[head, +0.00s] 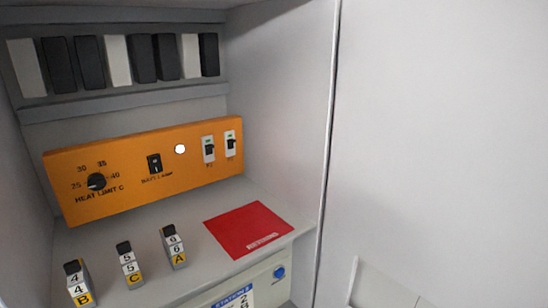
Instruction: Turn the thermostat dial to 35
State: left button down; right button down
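The thermostat dial (97,181) is a small round black knob on the left part of an orange panel (190,173). The numbers 25, 30, 35 and 40 are printed around it, with 35 above it, and "HEAT LIMIT C" below. The knob is too small to tell which number its mark points at. Neither of my grippers is in the head view, and nothing touches the dial.
The panel also holds a black "BATT LAMP" switch (154,164), a white lamp (180,149) and two breakers. Labelled blocks B (79,284), C (130,266) and A (174,247) stand in front, left of a red mat (248,228). Walls flank the bay.

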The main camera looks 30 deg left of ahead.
aim_at(96, 182)
jog(key=u, duration=1.85)
